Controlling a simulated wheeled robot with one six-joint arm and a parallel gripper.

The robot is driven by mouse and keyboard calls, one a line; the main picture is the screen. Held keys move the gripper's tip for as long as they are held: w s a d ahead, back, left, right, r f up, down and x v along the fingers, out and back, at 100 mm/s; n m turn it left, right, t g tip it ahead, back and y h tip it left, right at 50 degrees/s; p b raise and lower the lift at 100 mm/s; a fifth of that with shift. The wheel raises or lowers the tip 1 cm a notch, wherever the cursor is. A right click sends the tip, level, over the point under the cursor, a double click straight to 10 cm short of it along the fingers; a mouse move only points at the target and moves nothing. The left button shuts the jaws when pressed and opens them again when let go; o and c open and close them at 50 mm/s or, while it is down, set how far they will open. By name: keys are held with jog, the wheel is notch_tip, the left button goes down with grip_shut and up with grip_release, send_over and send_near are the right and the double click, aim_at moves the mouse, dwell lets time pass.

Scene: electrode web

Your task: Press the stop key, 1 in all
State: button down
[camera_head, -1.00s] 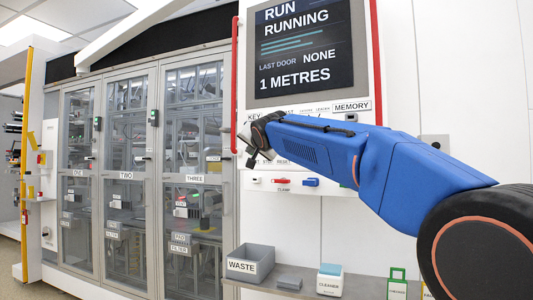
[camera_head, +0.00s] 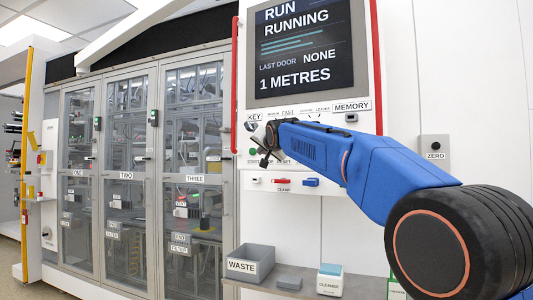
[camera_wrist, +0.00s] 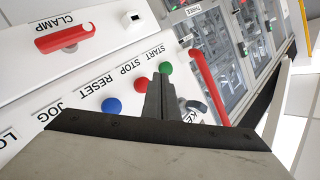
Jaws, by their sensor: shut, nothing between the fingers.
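The stop key is a red round button (camera_wrist: 141,83) beside the STOP label in the wrist view. A green start key (camera_wrist: 165,68) is on one side of it and a blue reset key (camera_wrist: 111,105) on the other. My gripper (camera_wrist: 159,78) is shut and empty, its tips appearing between the red and green keys. I cannot tell whether the tips touch the panel. In the head view my gripper (camera_head: 264,160) is in front of the key row and hides the red key; the green key (camera_head: 253,151) shows to its left.
The screen (camera_head: 305,50) reads RUN RUNNING, LAST DOOR NONE, 1 METRES. A red handle (camera_wrist: 208,85) runs beside the panel. A red clamp lever (camera_wrist: 70,39) and a key switch (camera_wrist: 193,106) are close by. Below are a waste bin (camera_head: 249,263) and a cleaner box (camera_head: 330,280).

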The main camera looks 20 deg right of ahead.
jog(key=shift+w+d, duration=0.7)
dwell(1.7)
jog(key=shift+w+d, duration=0.5)
jog(key=shift+w, duration=0.05)
dwell(1.1)
jog(key=shift+s+a, duration=0.6)
jog(key=shift+s, duration=0.05)
dwell(0.4)
jog(key=shift+s+a, duration=1.75)
jog(key=shift+s, duration=0.05)
